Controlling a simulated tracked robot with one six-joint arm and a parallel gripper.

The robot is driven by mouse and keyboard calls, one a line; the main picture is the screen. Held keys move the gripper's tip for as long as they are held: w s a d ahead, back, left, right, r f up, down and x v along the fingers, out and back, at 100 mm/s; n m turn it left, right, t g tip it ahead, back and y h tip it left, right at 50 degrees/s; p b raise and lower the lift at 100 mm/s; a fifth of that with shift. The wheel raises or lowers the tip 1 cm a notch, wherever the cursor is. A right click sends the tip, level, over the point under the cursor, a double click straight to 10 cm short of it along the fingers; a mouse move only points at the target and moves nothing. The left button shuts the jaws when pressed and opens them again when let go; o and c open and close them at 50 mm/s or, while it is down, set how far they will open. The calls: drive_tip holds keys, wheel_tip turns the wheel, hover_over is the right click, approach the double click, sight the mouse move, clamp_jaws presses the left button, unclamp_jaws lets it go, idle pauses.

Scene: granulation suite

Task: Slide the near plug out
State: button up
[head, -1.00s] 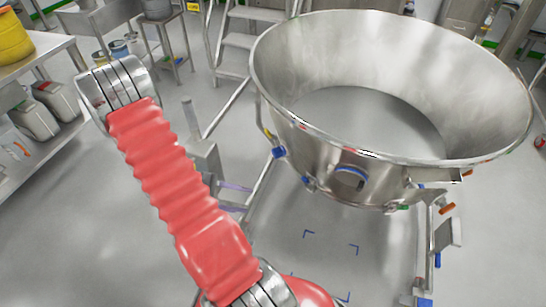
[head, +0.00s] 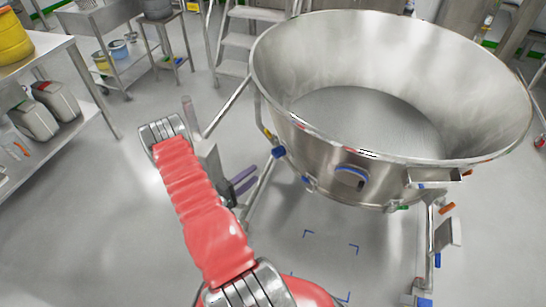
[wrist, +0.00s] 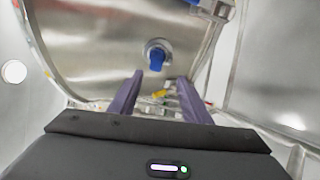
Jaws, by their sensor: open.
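A large steel bowl (head: 310,145) stands at the right in the head view, with blue fittings along its lower wall. In the wrist view a blue plug (wrist: 157,60) sits in a round metal collar on the bowl's wall (wrist: 100,60). A blue fitting (head: 278,152) shows on the bowl's left side in the head view; I cannot tell if it is the same plug. My gripper (head: 254,177), with purple fingers, is left of and below the bowl. In the wrist view my gripper (wrist: 160,80) is open and empty, its fingers apart, with the plug beyond the gap between the tips.
The bowl's tubular frame (head: 258,195) is close beside my gripper. Another blue-rimmed fitting (head: 352,172) is on the bowl's front. A steel shelf (head: 75,115) with canisters stands at the left, and steps (head: 235,40) at the back. The floor at lower left is clear.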

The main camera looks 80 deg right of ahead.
sight(274, 156)
drive_tip(key=shift+w+d+r+m, duration=0.15)
drive_tip(key=shift+w+r+m, duration=0.1)
drive_tip(key=shift+m, duration=0.15)
drive_tip(key=x, duration=1.4)
drive_tip(key=shift+w, duration=0.1)
clamp_jaws()
idle(0.5)
